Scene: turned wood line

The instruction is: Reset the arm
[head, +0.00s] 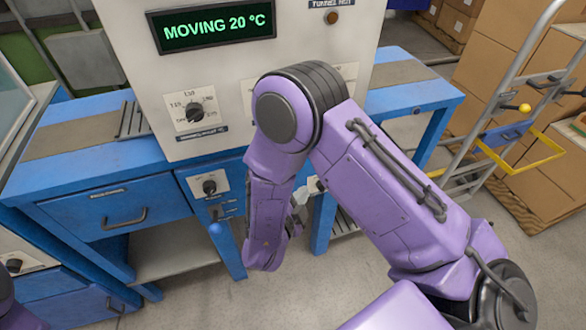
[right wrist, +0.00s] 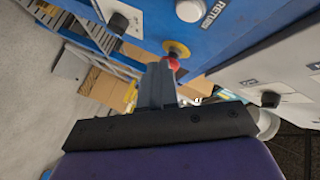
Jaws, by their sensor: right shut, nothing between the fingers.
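My right arm bends down in front of the oven-like machine (head: 230,50). In the right wrist view my right gripper (right wrist: 158,82) is shut and empty. Its fingertips are close to a small red knob (right wrist: 173,63) with a yellow disc (right wrist: 177,48) behind it on a blue panel. I cannot tell whether they touch it. In the head view the gripper is mostly hidden by my purple forearm. The machine's display (head: 215,25) reads "MOVING 20 °C". My left gripper is out of view.
A blue bench (head: 80,165) with a drawer (head: 115,212) carries the machine. Dials (head: 194,111) sit on its front, and another dial (head: 209,186) is below. A "RETURN" label (right wrist: 210,15) shows near the knob. A hand truck (head: 500,120) and cardboard boxes (head: 510,45) stand right.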

